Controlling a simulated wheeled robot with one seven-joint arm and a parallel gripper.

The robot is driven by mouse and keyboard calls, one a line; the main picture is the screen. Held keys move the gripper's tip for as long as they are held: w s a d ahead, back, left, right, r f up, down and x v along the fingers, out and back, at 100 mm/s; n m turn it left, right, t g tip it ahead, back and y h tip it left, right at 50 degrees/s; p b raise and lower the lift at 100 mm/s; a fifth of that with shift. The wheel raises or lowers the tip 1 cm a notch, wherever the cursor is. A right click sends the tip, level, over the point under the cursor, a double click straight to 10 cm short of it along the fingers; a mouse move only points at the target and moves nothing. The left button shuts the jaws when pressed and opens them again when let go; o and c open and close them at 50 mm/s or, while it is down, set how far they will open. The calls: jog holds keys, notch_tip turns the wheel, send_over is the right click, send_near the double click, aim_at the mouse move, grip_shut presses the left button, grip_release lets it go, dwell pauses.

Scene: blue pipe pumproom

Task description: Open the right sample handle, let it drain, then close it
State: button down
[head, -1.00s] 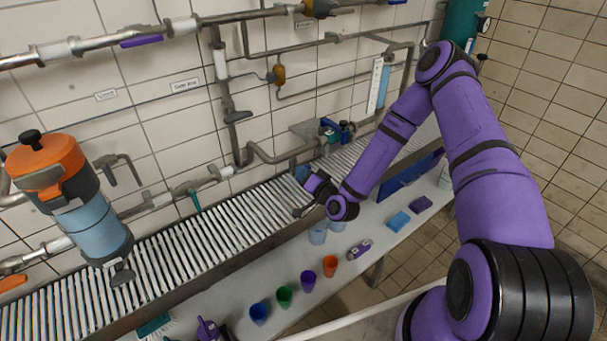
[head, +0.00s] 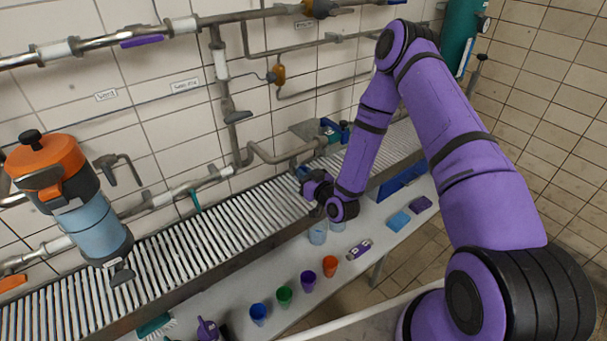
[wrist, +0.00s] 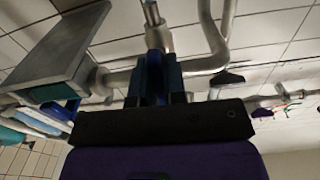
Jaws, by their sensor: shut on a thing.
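My gripper (head: 304,175) is at the slatted rack's far part, just below the bent grey pipe. In the wrist view my gripper (wrist: 157,82) is shut on a narrow blue handle (wrist: 155,68) under a metal pipe fitting (wrist: 153,25). The fingers hide most of this handle, and I cannot tell how far it is turned. I see no liquid flowing. Another blue handle (head: 345,130) sits on a teal valve to the upper right of my gripper.
A grey plate (wrist: 62,55) is close to my gripper on the left in the wrist view. The slatted rack (head: 150,262) runs along the wall.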

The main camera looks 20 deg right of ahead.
jog(key=shift+n, duration=0.4)
jog(key=shift+f, duration=0.1)
jog(key=c, duration=1.2)
grip_release()
jog(key=v, duration=1)
jog(key=shift+s+d, duration=0.15)
jog(key=shift+s, duration=0.25)
